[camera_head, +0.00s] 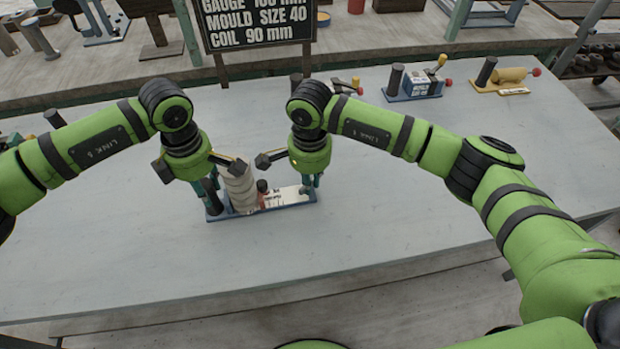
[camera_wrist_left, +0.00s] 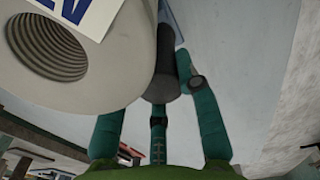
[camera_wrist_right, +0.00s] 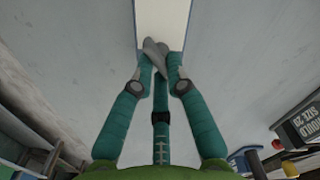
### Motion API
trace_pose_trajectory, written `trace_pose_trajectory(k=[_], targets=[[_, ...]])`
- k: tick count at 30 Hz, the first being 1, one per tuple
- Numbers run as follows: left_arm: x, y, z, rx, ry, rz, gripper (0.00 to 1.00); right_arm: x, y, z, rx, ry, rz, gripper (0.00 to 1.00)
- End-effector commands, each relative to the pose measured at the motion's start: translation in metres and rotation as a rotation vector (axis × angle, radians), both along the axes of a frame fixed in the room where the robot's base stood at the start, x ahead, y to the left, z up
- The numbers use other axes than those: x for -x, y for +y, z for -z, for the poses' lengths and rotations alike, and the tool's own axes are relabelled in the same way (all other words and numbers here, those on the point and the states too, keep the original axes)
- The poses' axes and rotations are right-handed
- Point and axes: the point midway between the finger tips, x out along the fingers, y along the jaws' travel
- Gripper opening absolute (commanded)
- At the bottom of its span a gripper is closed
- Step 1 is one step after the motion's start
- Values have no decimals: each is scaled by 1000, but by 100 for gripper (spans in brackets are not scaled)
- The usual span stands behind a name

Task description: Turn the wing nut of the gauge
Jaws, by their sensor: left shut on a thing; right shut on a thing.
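The gauge has a blue base (camera_head: 262,210) with a pale plate on top, lying on the grey table in the head view. My right gripper (camera_head: 308,186) is at the gauge's right end. Its fingers are shut on the grey wing nut (camera_wrist_right: 155,48), seen in the right wrist view above the pale plate. The fingers hide the wing nut in the head view.
A black sign (camera_head: 257,22) with white lettering stands behind the gauge. Other gauges stand along the table's back edge, one with a blue base (camera_head: 412,90) and one with a yellow base (camera_head: 500,85). The table is clear in front and to the right.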

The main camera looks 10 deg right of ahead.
Motion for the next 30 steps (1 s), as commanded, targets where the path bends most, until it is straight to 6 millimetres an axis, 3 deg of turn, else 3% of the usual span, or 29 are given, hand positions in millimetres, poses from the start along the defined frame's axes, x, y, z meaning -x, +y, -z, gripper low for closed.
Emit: trace_pose_trajectory(k=[11, 30], targets=[[0, 2, 2, -5, 3, -4, 0, 0, -1, -1, 1, 0, 107, 0], [1, 2, 2, -5, 3, -3, 0, 3, 0, -1, 1, -1, 679, 0]])
